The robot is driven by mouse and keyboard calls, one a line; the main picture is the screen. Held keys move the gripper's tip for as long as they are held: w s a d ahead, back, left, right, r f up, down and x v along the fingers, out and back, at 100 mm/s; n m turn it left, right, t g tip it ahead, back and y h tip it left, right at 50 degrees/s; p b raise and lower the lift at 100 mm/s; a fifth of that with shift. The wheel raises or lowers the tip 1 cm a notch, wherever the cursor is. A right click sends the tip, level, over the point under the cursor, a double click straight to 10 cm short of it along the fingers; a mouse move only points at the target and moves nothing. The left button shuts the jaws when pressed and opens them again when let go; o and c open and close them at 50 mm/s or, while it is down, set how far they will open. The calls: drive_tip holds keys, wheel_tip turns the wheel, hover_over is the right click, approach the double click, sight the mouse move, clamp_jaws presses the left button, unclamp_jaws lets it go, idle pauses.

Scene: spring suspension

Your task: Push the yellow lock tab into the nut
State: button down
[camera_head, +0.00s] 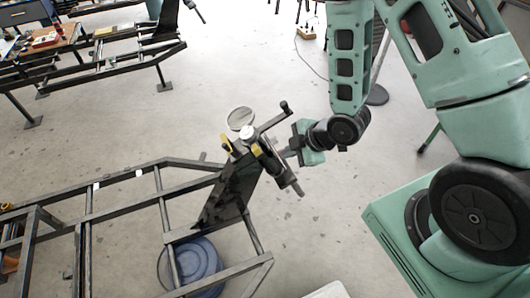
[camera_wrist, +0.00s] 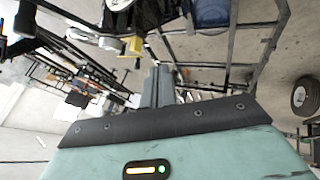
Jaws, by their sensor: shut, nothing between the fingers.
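In the head view, two small yellow parts, one on the left (camera_head: 227,143) and one on the right (camera_head: 256,150), sit on the dark suspension assembly (camera_head: 230,195). I cannot tell which is the lock tab. A white round piece (camera_head: 247,132) lies between them. In the wrist view a yellow piece (camera_wrist: 134,46) shows just beyond and left of my fingertips, beside a pale round part (camera_wrist: 110,43). My gripper (camera_head: 285,153) is right of the assembly, with its fingers (camera_wrist: 159,70) together and empty. It appears apart from the yellow piece. The nut cannot be made out clearly.
A dark metal frame (camera_head: 88,210) carries the assembly, and a black bar with a knob (camera_head: 284,106) juts up near my gripper. A blue round container (camera_head: 205,262) stands under the frame. The floor (camera_head: 240,60) behind is mostly clear.

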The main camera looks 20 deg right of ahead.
sight(258, 148)
drive_tip(key=w+a+f+b, duration=0.1)
drive_tip(key=w+f+b, duration=0.1)
drive_tip(key=b, duration=0.3)
drive_tip(key=w+a+f+b, duration=0.1)
drive_tip(key=w+f+b, duration=0.2)
drive_tip(key=b, duration=0.2)
drive_tip(key=w+a+f+b, duration=0.1)
drive_tip(key=w+f+b, duration=0.1)
drive_tip(key=b, duration=0.3)
drive_tip(key=shift+w+a+f, duration=0.4)
drive_tip(key=shift+w, duration=0.5)
drive_tip(key=shift+w, duration=1.2)
